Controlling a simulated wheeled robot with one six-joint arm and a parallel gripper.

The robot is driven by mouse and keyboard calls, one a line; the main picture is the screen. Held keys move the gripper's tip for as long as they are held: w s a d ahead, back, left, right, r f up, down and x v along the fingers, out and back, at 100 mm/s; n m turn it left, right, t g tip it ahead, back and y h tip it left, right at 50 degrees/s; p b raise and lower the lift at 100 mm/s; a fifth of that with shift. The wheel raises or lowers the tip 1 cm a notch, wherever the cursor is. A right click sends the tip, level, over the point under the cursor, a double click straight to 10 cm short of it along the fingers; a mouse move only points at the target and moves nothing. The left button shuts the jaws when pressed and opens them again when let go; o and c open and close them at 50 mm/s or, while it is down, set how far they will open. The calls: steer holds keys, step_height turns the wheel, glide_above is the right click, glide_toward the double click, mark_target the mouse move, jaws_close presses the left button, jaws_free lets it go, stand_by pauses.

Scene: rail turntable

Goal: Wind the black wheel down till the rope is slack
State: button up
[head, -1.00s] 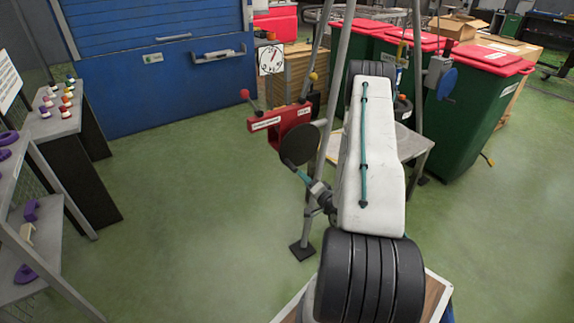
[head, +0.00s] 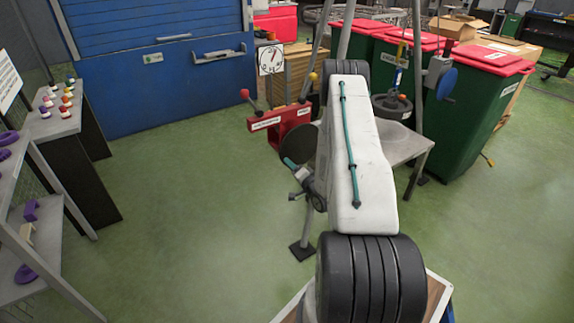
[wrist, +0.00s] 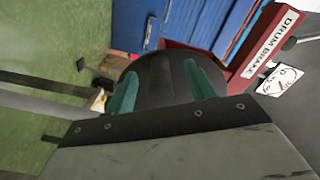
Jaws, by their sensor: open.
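The black wheel (head: 297,140), a flat dark disc, stands by a grey tripod leg, left of my white arm. In the wrist view the wheel (wrist: 165,78) fills the space between my teal fingers. My gripper (head: 289,163) is open, with its fingers in front of the lower part of the wheel in the head view. In the wrist view my gripper (wrist: 162,88) has one finger on each side of it; I cannot tell whether they touch it. A dark ring-shaped load (head: 391,107) is under a blue sling (head: 398,78). The rope's tension is unclear.
A red box with levers (head: 280,124) stands close behind the wheel; its drum brake label (wrist: 270,44) shows in the wrist view. A dial (head: 270,59) is above. A blue wheel (head: 447,83) is on the right leg. Green floor (head: 190,210) is free at left.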

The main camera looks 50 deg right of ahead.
jaws_close()
steer(key=shift+s+d+f+n, duration=0.2)
steer(key=shift+d+f+n, duration=0.3)
steer(key=shift+f+n, duration=0.45)
steer(key=shift+d+r+n, duration=0.1)
steer(key=shift+n, duration=0.25)
steer(key=shift+s+d+f+n, duration=0.15)
steer(key=shift+d+f+n, duration=0.45)
steer(key=shift+n, duration=0.4)
steer(key=shift+s+d+f+n, duration=0.1)
steer(key=shift+d+f+n, duration=0.1)
steer(key=shift+d+n, duration=0.3)
steer(key=shift+s+d+f+n, duration=0.1)
steer(key=shift+d+f+n, duration=0.15)
steer(key=shift+n, duration=0.45)
